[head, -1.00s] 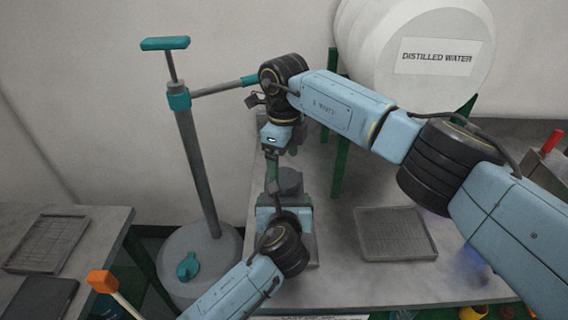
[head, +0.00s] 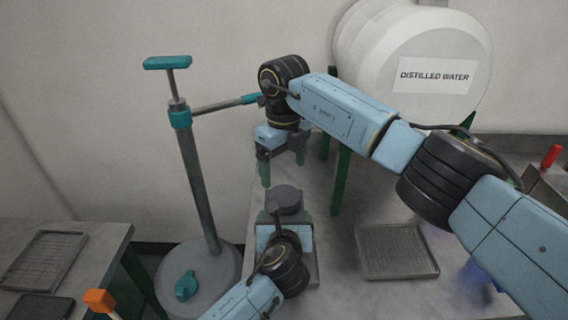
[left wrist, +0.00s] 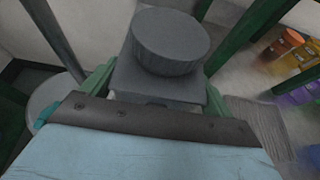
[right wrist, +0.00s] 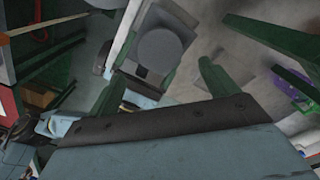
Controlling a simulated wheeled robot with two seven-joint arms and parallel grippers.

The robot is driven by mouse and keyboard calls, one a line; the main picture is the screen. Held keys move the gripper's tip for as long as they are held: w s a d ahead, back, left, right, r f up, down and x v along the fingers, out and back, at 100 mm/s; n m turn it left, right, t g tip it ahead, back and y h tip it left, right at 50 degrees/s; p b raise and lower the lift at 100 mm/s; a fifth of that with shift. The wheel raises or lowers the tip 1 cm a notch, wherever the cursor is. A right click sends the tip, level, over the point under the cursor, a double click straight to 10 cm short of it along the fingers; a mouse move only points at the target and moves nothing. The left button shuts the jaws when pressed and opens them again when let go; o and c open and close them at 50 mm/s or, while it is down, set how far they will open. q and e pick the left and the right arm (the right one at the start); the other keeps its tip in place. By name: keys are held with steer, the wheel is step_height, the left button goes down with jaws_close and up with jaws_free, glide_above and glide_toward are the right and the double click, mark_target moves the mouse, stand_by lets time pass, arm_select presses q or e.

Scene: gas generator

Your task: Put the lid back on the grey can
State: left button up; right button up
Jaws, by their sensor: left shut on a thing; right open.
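The grey can (left wrist: 150,84) has a squarish body, and a round dark grey lid (left wrist: 171,42) sits on top of it in the left wrist view. The lid also shows in the head view (head: 287,195) and from above in the right wrist view (right wrist: 160,50). I cannot tell whether the lid is fully seated. My left gripper (head: 286,222) is shut on the can's body, its green fingers on either side. My right gripper (head: 283,166) is open and empty above the lid, fingers apart and pointing down.
A teal-handled pump stand (head: 190,150) is at the left. A white distilled water tank (head: 415,50) is behind at the right. A grey tray (head: 397,252) lies on the table right of the can. Another table (head: 100,240) is at far left.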

mark_target(284, 195)
step_height(284, 195, down, 8)
steer(key=shift+r, duration=0.1)
stand_by(0.4)
steer(key=c, duration=1)
steer(key=o, duration=1.1)
steer(key=shift+o, duration=0.2)
steer(key=shift+r, duration=0.1)
step_height(284, 195, up, 12)
